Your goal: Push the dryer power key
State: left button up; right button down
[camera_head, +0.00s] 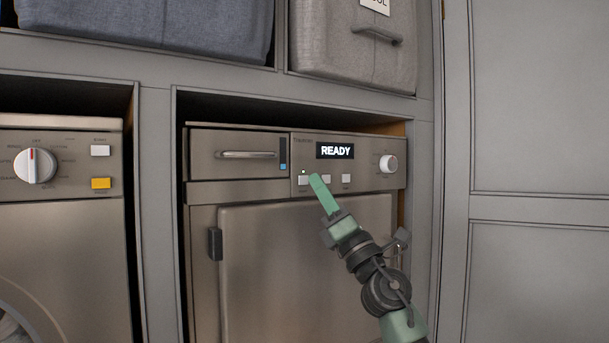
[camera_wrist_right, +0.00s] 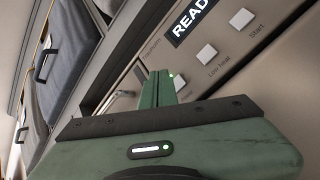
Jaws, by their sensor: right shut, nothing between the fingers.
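The dryer (camera_head: 300,240) sits in the right bay of the grey cabinet. Its display (camera_head: 335,150) reads READY. A row of pale square keys is below the display. The leftmost key (camera_head: 303,181) has a small lit green light just above it. My right gripper (camera_head: 315,178) is shut and empty, its fingertips just right of that key and partly over the row. I cannot tell if the fingertips touch the panel. My left gripper is not in view.
A washer (camera_head: 60,230) with a white knob and a yellow key is at left. A dial (camera_head: 388,163) is at the right of the dryer panel. Fabric bins (camera_head: 150,25) are on the shelf above. A grey cabinet door (camera_head: 540,120) is at right.

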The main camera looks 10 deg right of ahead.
jog(key=s+p, duration=0.1)
jog(key=s+d+p, duration=0.1)
jog(key=s, duration=0.1)
jog(key=s+p, duration=0.1)
jog(key=shift+s+d+p, duration=0.35)
jog(key=shift+p, duration=0.05)
